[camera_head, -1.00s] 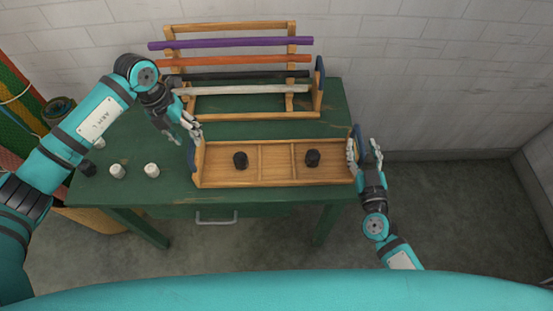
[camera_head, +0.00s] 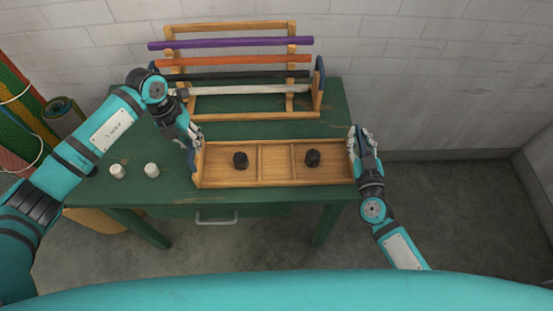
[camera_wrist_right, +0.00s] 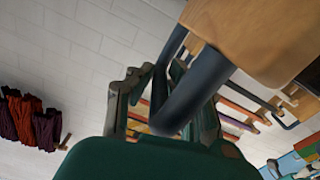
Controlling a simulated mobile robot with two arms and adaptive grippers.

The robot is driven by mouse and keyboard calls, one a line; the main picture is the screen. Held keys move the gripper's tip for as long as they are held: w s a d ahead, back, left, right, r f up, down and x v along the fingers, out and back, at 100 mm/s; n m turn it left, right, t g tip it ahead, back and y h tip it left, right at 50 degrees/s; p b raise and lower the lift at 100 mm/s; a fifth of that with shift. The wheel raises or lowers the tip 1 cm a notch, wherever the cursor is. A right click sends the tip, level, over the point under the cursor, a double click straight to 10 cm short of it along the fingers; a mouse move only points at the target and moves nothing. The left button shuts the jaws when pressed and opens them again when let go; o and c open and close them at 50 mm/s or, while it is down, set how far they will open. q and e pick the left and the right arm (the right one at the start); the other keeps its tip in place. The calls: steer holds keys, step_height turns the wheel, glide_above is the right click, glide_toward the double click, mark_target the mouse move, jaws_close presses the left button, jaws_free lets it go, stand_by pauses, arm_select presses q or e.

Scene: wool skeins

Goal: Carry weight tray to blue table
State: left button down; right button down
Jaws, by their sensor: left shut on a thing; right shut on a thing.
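The weight tray (camera_head: 225,178) is a long wooden tray with compartments, resting on a green table (camera_head: 185,185). A black weight (camera_head: 240,160) sits in its left part and another (camera_head: 312,158) in its right part. My right gripper (camera_head: 355,140) is shut on the handle at the right end. In the right wrist view, the dark blue handle (camera_wrist_right: 197,88) passes between the fingers of the right gripper (camera_wrist_right: 165,100), beside the wooden tray end (camera_wrist_right: 255,40). No blue table is recognisable.
A wooden rack (camera_head: 235,117) with purple, orange, black and white bars stands behind the tray. Two white weights (camera_head: 117,171) (camera_head: 152,170) stand left of the tray. The floor right of the table (camera_head: 450,205) is clear.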

stand_by(0.4)
